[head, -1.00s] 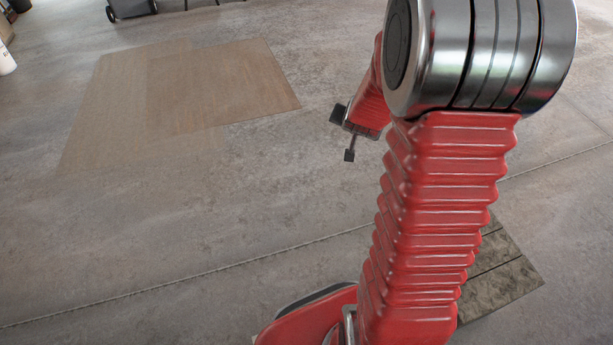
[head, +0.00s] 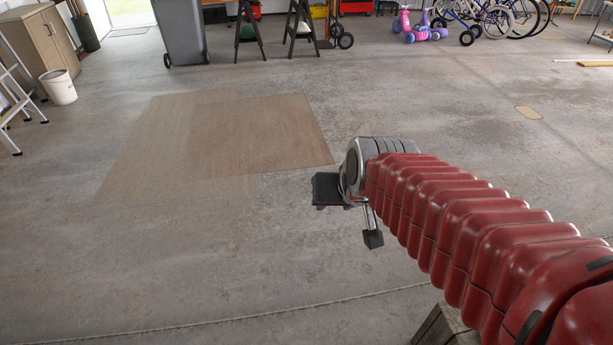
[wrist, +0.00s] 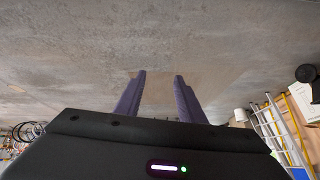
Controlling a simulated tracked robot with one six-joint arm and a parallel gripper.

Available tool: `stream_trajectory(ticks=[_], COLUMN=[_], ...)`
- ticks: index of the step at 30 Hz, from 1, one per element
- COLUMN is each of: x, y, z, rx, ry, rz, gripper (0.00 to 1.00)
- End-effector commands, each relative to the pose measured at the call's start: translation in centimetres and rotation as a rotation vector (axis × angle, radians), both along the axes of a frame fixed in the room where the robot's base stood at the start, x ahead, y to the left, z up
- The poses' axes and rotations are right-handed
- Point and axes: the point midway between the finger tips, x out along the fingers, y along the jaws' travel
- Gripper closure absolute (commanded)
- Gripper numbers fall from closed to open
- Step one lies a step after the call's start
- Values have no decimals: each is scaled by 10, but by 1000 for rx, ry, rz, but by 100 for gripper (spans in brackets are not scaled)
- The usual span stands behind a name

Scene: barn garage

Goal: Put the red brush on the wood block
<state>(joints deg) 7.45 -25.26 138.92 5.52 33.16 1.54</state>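My gripper (head: 350,215) is near the middle of the head view, raised over bare concrete. In the wrist view its two fingers (wrist: 159,78) stand apart with nothing between them, so it is open and empty. A grey-brown wooden piece (head: 443,326) shows at the bottom edge of the head view, partly hidden by my arm and cut off by the frame. I cannot tell for sure whether it is the wood block. I do not see the red brush in either view.
Flat brown sheets (head: 260,135) lie on the floor left of my gripper. A white bucket (head: 58,87), a cabinet (head: 40,45) and a ladder (head: 12,95) stand at the left. A grey bin (head: 181,32) and bicycles (head: 490,18) are at the back. The middle floor is clear.

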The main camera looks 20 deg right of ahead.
Motion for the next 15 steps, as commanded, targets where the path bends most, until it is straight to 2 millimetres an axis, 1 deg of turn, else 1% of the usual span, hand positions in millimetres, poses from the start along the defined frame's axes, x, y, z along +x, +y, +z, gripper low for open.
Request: stream_trajectory(ticks=[1, 3, 9, 12, 15], x=[-12, -28, -76, -94, -105], y=[7, 15, 31, 35, 37], z=[6, 10, 20, 22, 22], rx=[-9, -22, -65, -80, -92], ry=[3, 19, 61, 77, 89], rz=[26, 59, 145, 175, 191], gripper=[64, 64, 64, 64, 64])
